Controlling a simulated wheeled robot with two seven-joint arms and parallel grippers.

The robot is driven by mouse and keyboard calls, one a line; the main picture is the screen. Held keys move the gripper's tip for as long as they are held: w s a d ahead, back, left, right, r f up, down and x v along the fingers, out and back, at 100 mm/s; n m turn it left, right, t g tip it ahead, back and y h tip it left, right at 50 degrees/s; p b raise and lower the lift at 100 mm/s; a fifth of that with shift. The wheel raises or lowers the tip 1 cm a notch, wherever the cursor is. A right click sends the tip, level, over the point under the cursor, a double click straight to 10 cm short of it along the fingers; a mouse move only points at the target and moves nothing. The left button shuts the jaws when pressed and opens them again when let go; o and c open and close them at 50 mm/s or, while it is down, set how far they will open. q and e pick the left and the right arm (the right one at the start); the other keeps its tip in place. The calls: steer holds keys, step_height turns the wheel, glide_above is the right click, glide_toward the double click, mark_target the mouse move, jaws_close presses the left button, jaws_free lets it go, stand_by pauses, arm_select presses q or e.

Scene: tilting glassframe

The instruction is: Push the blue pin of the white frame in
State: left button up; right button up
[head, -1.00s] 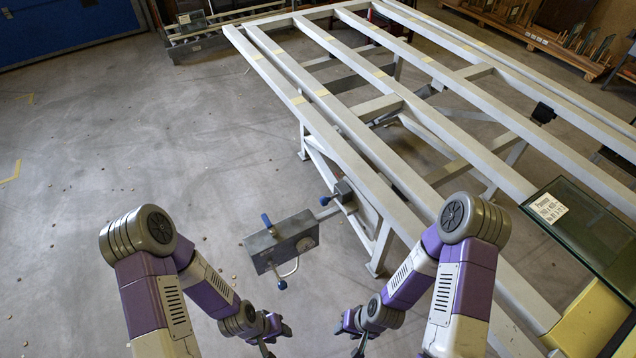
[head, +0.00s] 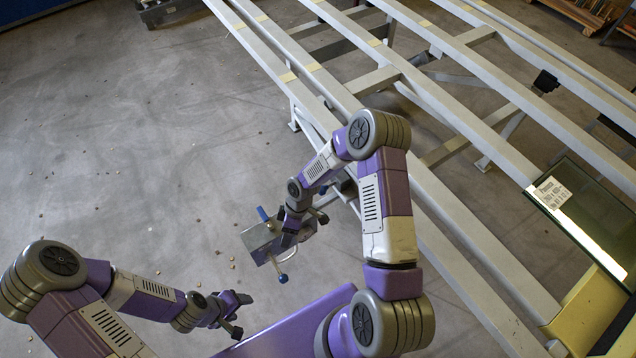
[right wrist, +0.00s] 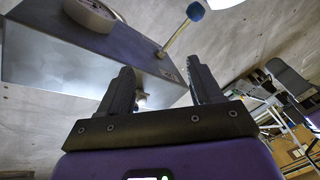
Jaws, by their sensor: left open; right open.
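The white frame (head: 470,235) is a long tilted grid of pale beams, running from the top to the lower right in the head view. A grey metal box (head: 262,246) sits off its near side. A short blue pin (head: 262,214) stands at the box's top, and a blue-knobbed lever (head: 283,278) hangs below. My right gripper (head: 292,240) is open at the box's right end and hides part of it. In the right wrist view, the box (right wrist: 60,65) and a blue knob on a rod (right wrist: 195,11) lie beyond the open fingers (right wrist: 165,90). My left gripper (head: 238,315) is open, low and apart from the box.
A dark glass panel (head: 590,215) with a white label lies on the frame at the right, above a yellow part (head: 585,315). The concrete floor (head: 130,150) left of the box is clear apart from small scattered bits.

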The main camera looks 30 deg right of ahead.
mark_target(323, 189)
steer(key=w+d+r+n, duration=0.1)
steer(key=w+d+n, duration=0.1)
steer(key=w+d+n+h, duration=0.1)
steer(key=w+d, duration=0.1)
steer(key=w+d+r+n+h, duration=0.1)
steer(key=w+d+n, duration=0.1)
steer(key=d, duration=0.1)
steer(key=shift+w+r+n, duration=0.2)
steer(key=shift+r+n, duration=0.1)
steer(key=shift+r, duration=0.05)
steer(key=w+d+r+n+h, duration=0.1)
steer(key=d, duration=0.2)
steer(key=w+d+r+n+h, duration=0.1)
steer(key=d+r+n, duration=0.1)
steer(key=d, duration=0.1)
steer(key=w+d+r+n+g, duration=0.1)
steer(key=w+d, duration=0.1)
steer(key=d, duration=0.1)
steer(key=shift+d+r+n+h, duration=0.15)
steer(key=shift+r+n+h, duration=0.15)
steer(key=shift+h, duration=0.1)
steer(key=shift+s+d+f, duration=0.1)
steer(key=shift+d+f, duration=0.05)
steer(key=shift+f, duration=0.15)
steer(key=f, duration=0.4)
steer(key=s+f, duration=0.1)
steer(key=f, duration=0.1)
steer(key=shift+s+d+f+b, duration=0.1)
steer(key=shift+d+f+b, duration=0.05)
steer(key=shift+f+b, duration=0.2)
